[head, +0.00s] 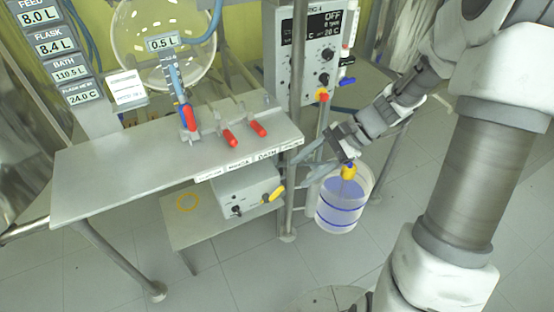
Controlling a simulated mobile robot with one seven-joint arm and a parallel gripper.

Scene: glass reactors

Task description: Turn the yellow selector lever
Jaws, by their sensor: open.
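A yellow lever (273,193) sticks out from the right front of a grey box (243,191) below the bench. A second yellow part (348,172) shows at the mouth of a clear bucket (340,208) with blue liquid. I cannot tell for certain which yellow part is the selector lever. My gripper (345,152) is open and reaches in from the upper right. It is above the bucket, close to the second yellow part, and right of the lever on the box. I cannot tell whether it touches anything.
A steel bench (110,165) holds several red-handled valves (258,128). A vertical post (295,130) stands between the grey box and my gripper. A control unit (325,50) and round glass vessel (165,40) are behind. Floor (240,270) is open in front.

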